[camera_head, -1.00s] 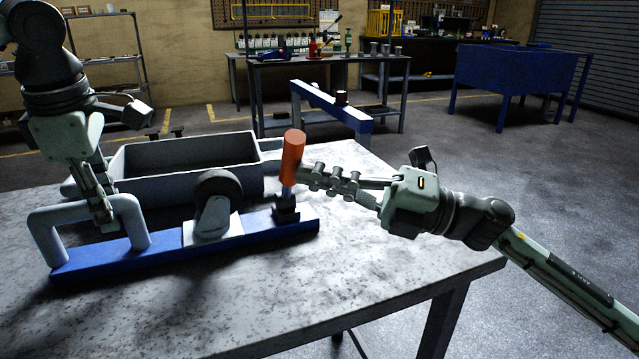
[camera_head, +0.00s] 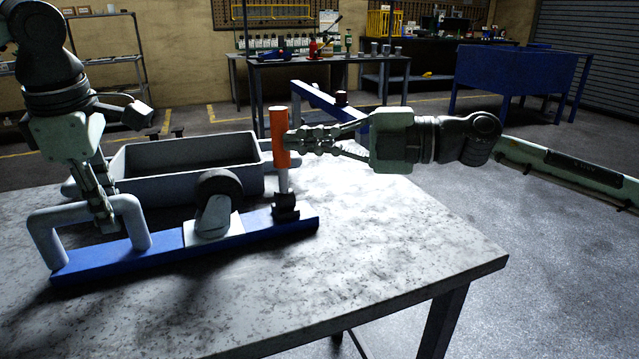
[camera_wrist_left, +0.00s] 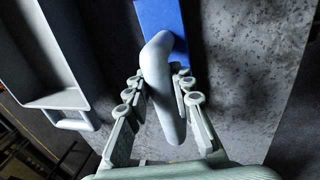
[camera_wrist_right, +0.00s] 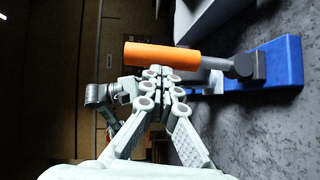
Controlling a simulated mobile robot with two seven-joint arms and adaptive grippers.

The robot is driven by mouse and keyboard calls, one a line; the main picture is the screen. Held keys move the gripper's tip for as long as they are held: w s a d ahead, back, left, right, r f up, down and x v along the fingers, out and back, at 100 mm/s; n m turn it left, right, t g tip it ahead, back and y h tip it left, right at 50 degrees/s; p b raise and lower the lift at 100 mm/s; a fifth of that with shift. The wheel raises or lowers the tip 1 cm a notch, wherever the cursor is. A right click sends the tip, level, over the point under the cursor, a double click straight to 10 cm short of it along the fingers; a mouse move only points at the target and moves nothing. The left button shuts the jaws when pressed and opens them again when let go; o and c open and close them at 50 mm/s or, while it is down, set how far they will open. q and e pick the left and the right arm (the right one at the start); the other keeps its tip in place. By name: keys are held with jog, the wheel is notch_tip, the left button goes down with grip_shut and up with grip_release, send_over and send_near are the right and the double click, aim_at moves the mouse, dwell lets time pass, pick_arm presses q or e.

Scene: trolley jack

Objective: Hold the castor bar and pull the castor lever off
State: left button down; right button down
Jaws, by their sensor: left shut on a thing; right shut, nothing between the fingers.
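The castor bar (camera_head: 180,252) is a blue bar lying on the grey table, with a grey U-shaped handle (camera_head: 140,228) at its left end and a castor wheel (camera_head: 218,188) in its middle. The castor lever (camera_head: 280,136) has an orange grip and stands nearly upright in a dark socket (camera_head: 285,207) at the bar's right end. My left gripper (camera_head: 108,222) is shut on the grey handle, seen between its fingers in the left wrist view (camera_wrist_left: 160,75). My right gripper (camera_head: 291,140) is shut and empty, its fingertips beside the orange grip, touching or very close.
A grey open tray (camera_head: 185,185) stands just behind the bar. The table (camera_head: 350,260) is clear in front and to the right. A blue beam-like part (camera_head: 330,105) shows behind the lever. Other benches stand farther back.

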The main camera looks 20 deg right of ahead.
jog(key=shift+w, duration=2.2)
jog(key=shift+s+d, duration=0.1)
jog(key=s, duration=0.1)
jog(key=s+r, duration=0.1)
jog(key=s, duration=0.1)
jog(key=shift+s+d+r, duration=0.15)
jog(key=shift+d+r, duration=0.25)
jog(key=r+v, duration=0.2)
jog(key=v, duration=0.7)
jog(key=w+r+v, duration=0.1)
jog(key=r+v, duration=0.1)
jog(key=v, duration=0.8)
jog(key=shift+d, duration=0.45)
pick_arm(q)
jog(key=c, duration=1.2)
grip_release()
